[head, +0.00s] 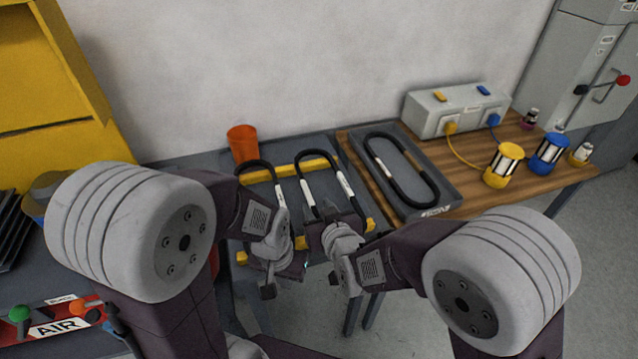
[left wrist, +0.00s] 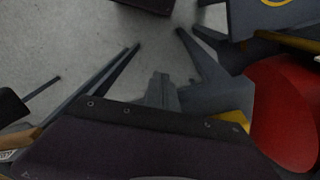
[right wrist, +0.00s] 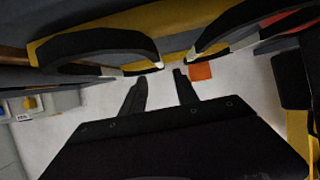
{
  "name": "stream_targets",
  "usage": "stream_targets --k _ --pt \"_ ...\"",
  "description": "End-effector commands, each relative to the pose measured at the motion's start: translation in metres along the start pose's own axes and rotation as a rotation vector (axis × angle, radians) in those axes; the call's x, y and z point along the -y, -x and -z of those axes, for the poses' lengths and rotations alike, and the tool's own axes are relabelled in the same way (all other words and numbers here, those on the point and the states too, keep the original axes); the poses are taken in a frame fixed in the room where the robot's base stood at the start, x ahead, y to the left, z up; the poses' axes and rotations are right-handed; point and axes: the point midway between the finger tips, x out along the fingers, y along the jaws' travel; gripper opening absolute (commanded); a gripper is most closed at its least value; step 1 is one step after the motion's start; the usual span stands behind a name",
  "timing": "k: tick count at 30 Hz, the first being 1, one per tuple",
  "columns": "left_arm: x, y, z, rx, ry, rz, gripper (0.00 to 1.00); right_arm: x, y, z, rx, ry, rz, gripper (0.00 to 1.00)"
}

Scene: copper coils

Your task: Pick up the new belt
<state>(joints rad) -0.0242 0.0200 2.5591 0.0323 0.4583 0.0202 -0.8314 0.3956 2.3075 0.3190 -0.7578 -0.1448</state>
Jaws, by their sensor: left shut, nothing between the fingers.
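Two black belts with white bands hang on a yellow rack at the table's middle: a left belt (head: 279,195) and a right belt (head: 307,188). Another black loop belt (head: 381,167) with white bands lies in a grey tray (head: 448,197) on the right. I cannot tell which is the new one. My right gripper (head: 326,213) is open at the lower part of the right rack belt; in the right wrist view its fingers (right wrist: 160,90) are apart and empty, below two dark belt arcs. My left gripper (head: 303,266) is shut and empty, low in front of the rack; its fingers (left wrist: 163,85) point at floor and table legs.
An orange cup (head: 242,143) stands behind the rack. A grey box (head: 458,108) with cables and coloured cylinders stands on the wooden table at right. A yellow cabinet (head: 50,80) is at left. Grey floor (head: 410,240) is open in front of the wooden table.

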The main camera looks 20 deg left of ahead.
Motion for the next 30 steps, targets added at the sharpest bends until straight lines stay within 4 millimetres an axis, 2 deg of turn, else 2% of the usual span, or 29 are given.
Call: stream_targets --k 2,9,14,22,30 --pt "0.0 0.001 0.0 0.0 0.0 0.0 0.0 0.0 -0.002 0.001 0.0 0.0 -0.001 0.36" --pt "0.0 -0.002 -0.001 0.001 -0.001 0.0 0.0 -0.001 -0.036 0.0 0.002 -0.002 -0.002 0.36" --pt "0.0 -0.003 -0.001 0.0 0.0 0.0 0.0 -0.001 -0.041 -0.001 0.003 -0.001 -0.002 0.36" --pt "0.0 -0.007 -0.001 0.0 0.0 0.0 0.0 -0.001 -0.086 -0.003 0.002 -0.001 -0.002 0.36" --pt "0.0 -0.007 -0.001 0.0 0.0 0.0 0.0 0.0 -0.09 -0.003 0.003 -0.001 -0.002 0.36"
